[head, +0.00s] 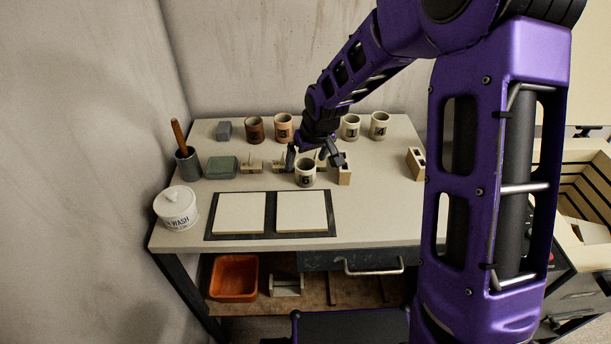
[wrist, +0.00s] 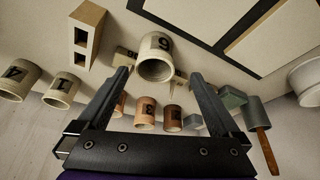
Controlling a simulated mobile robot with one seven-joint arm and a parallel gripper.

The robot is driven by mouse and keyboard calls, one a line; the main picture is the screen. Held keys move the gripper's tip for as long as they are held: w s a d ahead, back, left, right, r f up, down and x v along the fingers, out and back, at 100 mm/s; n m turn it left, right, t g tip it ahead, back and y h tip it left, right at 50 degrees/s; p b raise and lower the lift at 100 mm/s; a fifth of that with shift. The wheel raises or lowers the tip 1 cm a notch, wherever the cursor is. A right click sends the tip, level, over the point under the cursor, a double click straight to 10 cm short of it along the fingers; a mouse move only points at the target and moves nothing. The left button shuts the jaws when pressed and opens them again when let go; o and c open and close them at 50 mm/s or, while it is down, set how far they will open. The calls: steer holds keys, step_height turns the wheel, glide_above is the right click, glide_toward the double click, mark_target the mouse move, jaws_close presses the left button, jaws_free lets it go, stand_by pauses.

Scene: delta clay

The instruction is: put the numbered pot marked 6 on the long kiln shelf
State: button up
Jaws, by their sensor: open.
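The cream pot marked 6 (head: 305,173) stands upright on the table, behind two pale square slabs (head: 238,213) (head: 302,212) on a dark mat (head: 269,234). My gripper (head: 315,158) is open and empty, just behind and above the pot. In the wrist view, pot 6 (wrist: 157,47) appears between and just beyond the open fingertips (wrist: 160,74), with a gap on both sides. I cannot tell for sure which surface is the long kiln shelf.
Other pots stand behind: brown (head: 255,130), orange-brown 3 (head: 283,127), cream 1 (head: 351,127) and 4 (head: 380,126). A lidded jar (head: 177,208), green block (head: 221,167) and tool cup (head: 188,165) are left.

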mark_target(305, 166)
steer(key=shift+w+d+b+x, duration=0.15)
steer(key=shift+x, duration=1.2)
steer(key=shift+w+d+b+x, duration=0.15)
steer(key=shift+w+x, duration=0.05)
steer(key=shift+x, duration=1.15)
steer(key=shift+r, duration=0.1)
jaws_close()
